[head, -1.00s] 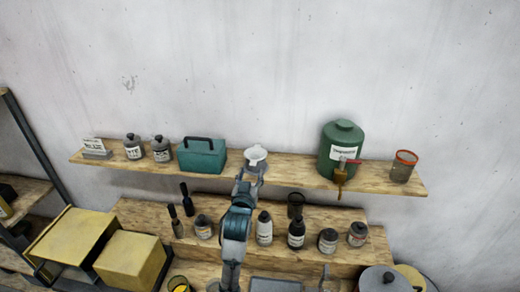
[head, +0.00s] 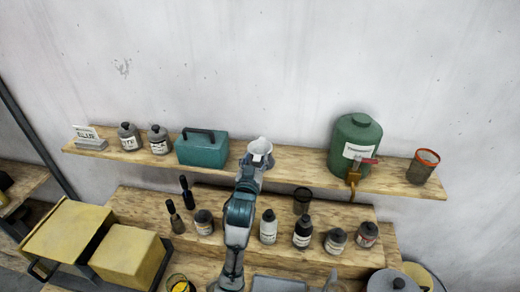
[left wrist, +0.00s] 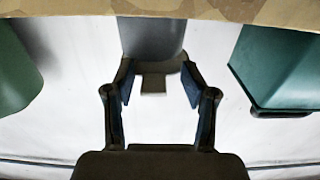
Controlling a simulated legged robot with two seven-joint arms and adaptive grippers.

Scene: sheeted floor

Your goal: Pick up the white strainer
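The white strainer (head: 260,146) stands on the upper wooden shelf, between the teal box (head: 203,148) and the green tank (head: 356,143). My left gripper (head: 253,162) is right in front of it and hides its lower part. In the left wrist view the strainer (left wrist: 152,36) appears as a grey cup shape beyond the fingers, with a small dark tab below it. The left gripper (left wrist: 158,85) is open, its two fingers apart with the tab between them. I cannot tell whether they touch the strainer. My right gripper is not in view.
Two grey jars (head: 128,136) and a label stand (head: 88,137) are on the shelf's left; an orange-rimmed mesh cup (head: 422,167) is at its right. Several bottles stand on the lower shelf around my arm. The shelf right beside the strainer is clear.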

